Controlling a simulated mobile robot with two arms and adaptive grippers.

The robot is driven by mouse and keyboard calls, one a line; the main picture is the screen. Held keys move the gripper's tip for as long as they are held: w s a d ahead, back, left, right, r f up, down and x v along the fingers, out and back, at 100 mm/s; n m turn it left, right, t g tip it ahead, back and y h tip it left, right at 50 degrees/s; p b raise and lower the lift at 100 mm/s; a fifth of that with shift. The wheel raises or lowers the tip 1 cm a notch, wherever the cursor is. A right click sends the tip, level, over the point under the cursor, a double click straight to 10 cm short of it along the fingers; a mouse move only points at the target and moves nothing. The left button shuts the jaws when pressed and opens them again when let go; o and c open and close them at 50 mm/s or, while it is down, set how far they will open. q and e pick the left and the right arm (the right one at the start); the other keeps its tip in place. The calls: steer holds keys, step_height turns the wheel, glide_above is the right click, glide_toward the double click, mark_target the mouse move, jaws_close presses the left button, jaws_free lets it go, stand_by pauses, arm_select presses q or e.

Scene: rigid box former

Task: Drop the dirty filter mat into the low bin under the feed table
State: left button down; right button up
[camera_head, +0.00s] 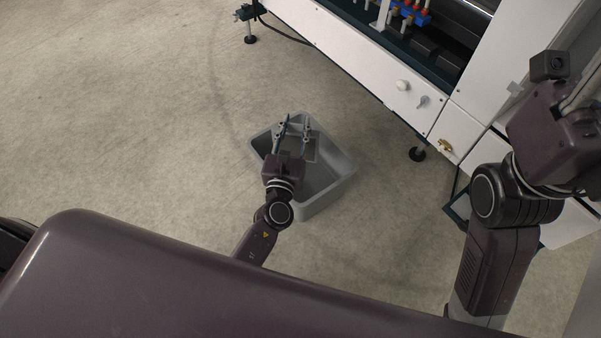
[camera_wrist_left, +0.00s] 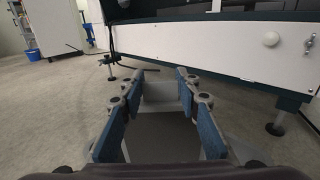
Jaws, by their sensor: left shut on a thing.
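The low grey bin (camera_head: 338,178) stands on the floor beside the machine. My left gripper (camera_head: 294,124) is above the bin's opening, fingers pointing toward its far side. In the left wrist view its blue-padded fingers (camera_wrist_left: 161,100) stand on either side of a flat grey panel, which I take to be the filter mat (camera_wrist_left: 163,138). The gripper is shut on it. In the head view the mat is hard to tell from the bin's grey inside. My right arm's wrist (camera_head: 555,130) is at the right; its fingers are not clear.
The white machine (camera_head: 390,85) with dark feet (camera_head: 417,154) stands beyond and right of the bin. A black cable (camera_head: 283,34) hangs near its far foot. The floor (camera_head: 140,130) left of the bin is clear.

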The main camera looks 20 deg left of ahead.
arm_select(q)
steer(key=c, duration=1.4)
jaws_free()
steer(key=shift+o, duration=0.2)
steer(key=s+d, duration=0.1)
steer(key=s, duration=1.1)
steer(key=shift+d, duration=0.15)
steer(key=shift+r, duration=0.1)
